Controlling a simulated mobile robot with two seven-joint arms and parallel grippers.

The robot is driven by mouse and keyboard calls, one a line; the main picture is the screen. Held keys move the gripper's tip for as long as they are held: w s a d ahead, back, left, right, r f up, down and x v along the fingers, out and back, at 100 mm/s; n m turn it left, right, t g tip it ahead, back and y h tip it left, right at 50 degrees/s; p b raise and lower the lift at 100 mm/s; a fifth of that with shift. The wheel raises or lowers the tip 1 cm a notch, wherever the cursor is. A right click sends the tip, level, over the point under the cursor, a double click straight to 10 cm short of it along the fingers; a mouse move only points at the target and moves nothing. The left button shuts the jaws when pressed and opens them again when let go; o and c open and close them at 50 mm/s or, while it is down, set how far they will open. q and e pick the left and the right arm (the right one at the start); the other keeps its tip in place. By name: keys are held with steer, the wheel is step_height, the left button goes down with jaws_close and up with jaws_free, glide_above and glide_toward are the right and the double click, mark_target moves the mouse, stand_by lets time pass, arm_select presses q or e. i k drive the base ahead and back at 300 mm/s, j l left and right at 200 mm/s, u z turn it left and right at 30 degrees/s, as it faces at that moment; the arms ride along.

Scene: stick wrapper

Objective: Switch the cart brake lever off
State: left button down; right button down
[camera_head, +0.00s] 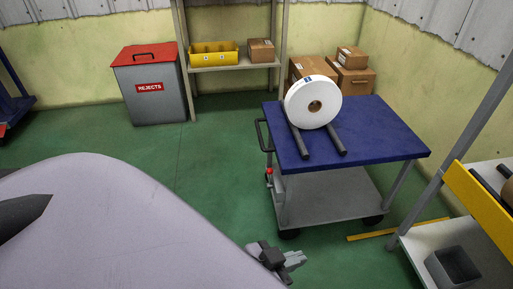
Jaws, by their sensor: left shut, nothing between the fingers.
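The cart (395,141) has a blue top and a grey lower shelf, and stands right of centre. A small red part (269,171), which looks like the brake lever, is on the cart's left side below the black push handle (262,136). It is too small to tell its position. My left gripper (297,259) is shut and empty, low in the picture. It shows below the red part and the cart's near left wheel, apart from both. My right gripper is not in view.
A white roll (328,91) stands on two dark bars on the cart top. A rejects bin (150,98) and a shelf (235,66) stand at the back. A rack with a yellow edge (480,197) is at the right. Green floor left of the cart is clear.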

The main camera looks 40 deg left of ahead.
mark_target(270, 171)
steer(key=i+j, duration=0.1)
steer(key=j, duration=0.4)
steer(key=i+j, duration=0.15)
steer(key=j, duration=0.35)
steer(key=i+j, duration=0.1)
steer(key=j, duration=0.4)
steer(key=i+j, duration=0.1)
steer(key=j, duration=0.4)
steer(key=i+j, duration=0.15)
steer(key=j, duration=0.35)
steer(key=l, duration=0.35)
steer(key=i+l, duration=0.1)
steer(key=l, duration=0.2)
steer(key=z, duration=0.05)
